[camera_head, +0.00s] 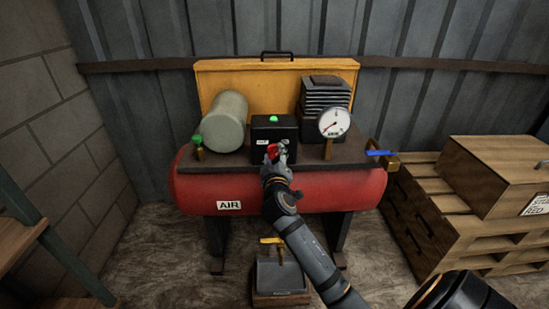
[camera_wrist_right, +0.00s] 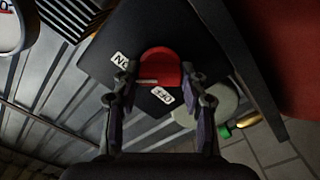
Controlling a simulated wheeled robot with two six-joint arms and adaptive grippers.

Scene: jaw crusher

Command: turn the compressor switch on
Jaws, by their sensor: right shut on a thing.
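The compressor is a red tank (camera_head: 330,192) labelled AIR, with a black switch box (camera_head: 274,129) on its top plate. A green light (camera_head: 274,118) glows on top of the box. A red switch knob (camera_wrist_right: 160,68) sits on the box's front between two white labels that appear to read ON and OFF. My right gripper (camera_head: 277,152) is at the front of the box, its fingers shut on the red knob. In the right wrist view its two fingers (camera_wrist_right: 160,92) lie on either side of the knob. My left gripper is not in view.
A round gauge (camera_head: 334,122) and a finned block stand right of the box. A grey cylinder (camera_head: 226,121) and a green-capped valve (camera_head: 197,141) are to its left. A blue-handled valve (camera_head: 380,153) is at the tank's right end. A wooden crate (camera_head: 495,172) sits on pallets at right.

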